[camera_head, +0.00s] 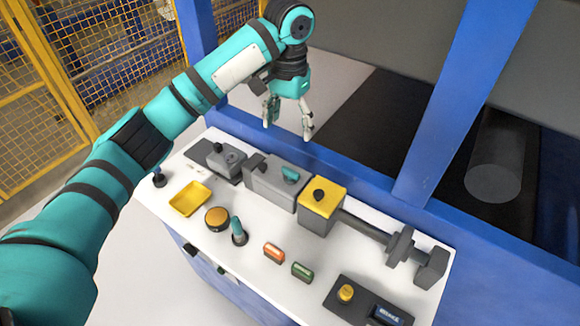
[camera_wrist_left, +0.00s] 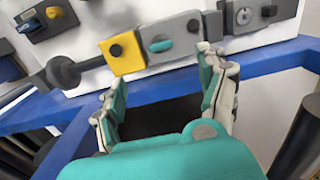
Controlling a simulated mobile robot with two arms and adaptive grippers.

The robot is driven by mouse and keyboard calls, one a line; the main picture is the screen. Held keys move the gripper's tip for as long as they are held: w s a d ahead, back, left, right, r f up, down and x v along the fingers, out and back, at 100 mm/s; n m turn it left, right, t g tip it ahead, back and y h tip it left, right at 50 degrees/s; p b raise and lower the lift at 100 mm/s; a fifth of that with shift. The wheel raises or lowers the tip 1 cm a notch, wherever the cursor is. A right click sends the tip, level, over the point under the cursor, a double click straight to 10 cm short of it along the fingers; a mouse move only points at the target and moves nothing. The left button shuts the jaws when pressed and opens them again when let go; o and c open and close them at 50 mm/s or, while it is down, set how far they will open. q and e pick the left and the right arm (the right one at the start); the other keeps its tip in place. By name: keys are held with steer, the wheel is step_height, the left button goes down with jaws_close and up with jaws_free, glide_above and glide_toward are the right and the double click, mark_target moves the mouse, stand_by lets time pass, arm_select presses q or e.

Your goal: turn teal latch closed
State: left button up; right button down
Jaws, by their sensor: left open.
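The teal latch (camera_head: 290,174) is a small knob on top of a grey block (camera_head: 268,186) on the white bench. It also shows in the left wrist view (camera_wrist_left: 161,45), on the grey block beside a yellow block. My left gripper (camera_head: 288,127) is above and behind the grey block, open and empty, with its fingers pointing down. In the left wrist view its two fingers (camera_wrist_left: 165,105) are spread apart, and the latch lies beyond them, untouched. My right gripper is in neither view.
A yellow-topped block (camera_head: 322,197) with a black knob and a grey shaft (camera_head: 365,226) stand right of the latch. A teal upright lever (camera_head: 237,229), a yellow tray (camera_head: 190,199) and several buttons lie in front. A blue post (camera_head: 445,110) rises behind the bench.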

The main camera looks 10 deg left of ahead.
mark_target(289, 172)
arm_select(q)
step_height(289, 172, down, 14)
steer(key=shift+f+p, duration=0.2)
steer(key=shift+p, duration=0.75)
steer(key=shift+f, duration=0.35)
steer(key=shift+c, duration=0.3)
steer(key=c, duration=1.1)
